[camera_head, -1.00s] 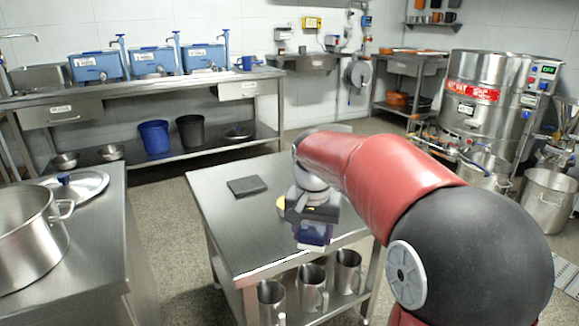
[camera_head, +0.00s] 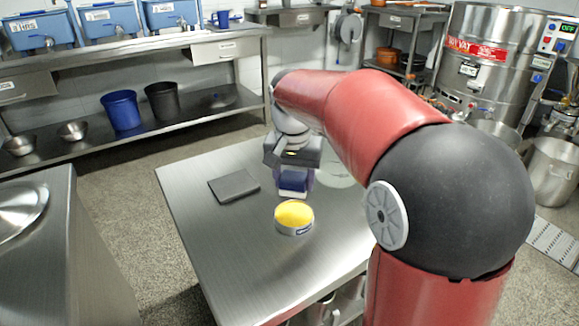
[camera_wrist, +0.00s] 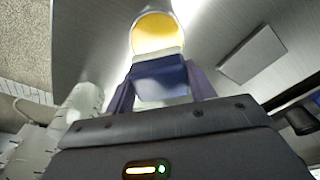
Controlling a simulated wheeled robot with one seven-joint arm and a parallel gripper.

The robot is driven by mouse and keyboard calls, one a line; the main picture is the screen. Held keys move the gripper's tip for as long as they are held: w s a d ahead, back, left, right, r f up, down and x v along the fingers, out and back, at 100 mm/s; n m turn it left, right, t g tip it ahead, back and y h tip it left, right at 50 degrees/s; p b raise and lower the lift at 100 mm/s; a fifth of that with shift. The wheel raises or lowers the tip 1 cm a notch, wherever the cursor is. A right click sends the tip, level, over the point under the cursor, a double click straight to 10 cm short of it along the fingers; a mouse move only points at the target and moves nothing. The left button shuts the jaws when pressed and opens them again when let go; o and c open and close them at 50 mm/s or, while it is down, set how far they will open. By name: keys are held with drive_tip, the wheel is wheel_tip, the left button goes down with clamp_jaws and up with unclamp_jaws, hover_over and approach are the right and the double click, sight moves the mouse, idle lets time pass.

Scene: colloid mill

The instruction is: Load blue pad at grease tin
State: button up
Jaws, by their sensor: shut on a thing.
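My gripper (camera_head: 294,187) is shut on the blue pad (camera_head: 293,180), a dark blue block between its fingers. The wrist view also shows the blue pad (camera_wrist: 159,73) between the two purple-grey fingers of my gripper (camera_wrist: 160,85). The grease tin (camera_head: 295,219), a short round tin with yellow grease on top, stands on the steel table (camera_head: 200,215). In the head view the pad is just behind the tin. In the wrist view the tin (camera_wrist: 157,31) shows beyond the pad, which overlaps its lower edge. Whether they touch is unclear.
A flat dark grey slab (camera_head: 234,186) lies on the table left of my gripper. A clear round dish (camera_head: 337,172) is partly hidden behind my arm. The table's front left is bare. A steel counter (camera_head: 50,245) stands to the left across a floor gap.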

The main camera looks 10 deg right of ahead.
sight(294, 214)
drive_tip(key=shift+s+f, duration=0.1)
drive_tip(key=shift+f, duration=0.65)
drive_tip(key=shift+f+b, duration=1.25)
drive_tip(key=shift+f, duration=0.85)
drive_tip(key=shift+f, duration=0.6)
drive_tip(key=shift+r+p, duration=1.25)
drive_tip(key=shift+r, duration=2.35)
